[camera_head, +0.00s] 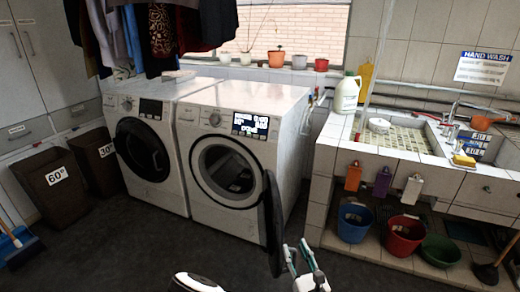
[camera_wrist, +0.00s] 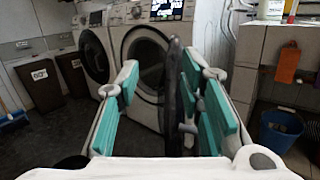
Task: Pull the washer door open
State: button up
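The right white washer (camera_head: 228,150) has its round door (camera_head: 273,222) swung wide open to the right, seen nearly edge-on. Its drum opening (camera_head: 230,172) is exposed. The door also shows in the wrist view (camera_wrist: 176,95), lined up between my fingers; I cannot tell whether either finger touches it. My gripper (camera_head: 298,252) is just right of the door's lower part in the head view. In the wrist view my gripper (camera_wrist: 161,78) has its teal-padded fingers spread apart, shut on nothing. The left washer (camera_head: 147,140) has its door closed.
A tiled sink counter (camera_head: 390,150) stands to the right, with a blue bucket (camera_head: 354,222), a red bucket (camera_head: 404,235) and a green basin (camera_head: 440,250) below. Brown bins (camera_head: 50,185) stand at the left. Clothes hang above. The dark floor before the washers is clear.

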jog(key=d+r+m+t+h, duration=0.1)
jog(key=d+r+m+h, duration=0.45)
jog(key=r+h, duration=0.25)
jog(key=d+r+m+t+h, duration=0.1)
jog(key=d+r+m+h, duration=0.45)
jog(key=r+h, duration=0.25)
jog(key=s+d+r+m+g+h, duration=0.9)
jog(key=s+d+m+g, duration=0.25)
jog(key=m+g, duration=0.6)
jog(key=s+r+m+g+y, duration=0.1)
jog(key=s+m+g+y, duration=0.6)
jog(key=s+y, duration=0.55)
jog(key=s+a+r+m+t+y, duration=0.1)
jog(key=s+a+r+t+y, duration=0.1)
jog(key=a, duration=0.5)
jog(key=s+a+r+m+t+y, duration=0.1)
jog(key=s+a+r+t+y, duration=0.1)
jog(key=a+r+t+y, duration=0.3)
jog(key=shift+s+a+r+t, duration=0.2)
jog(key=shift+s+a+t, duration=0.2)
jog(key=shift+a, duration=0.5)
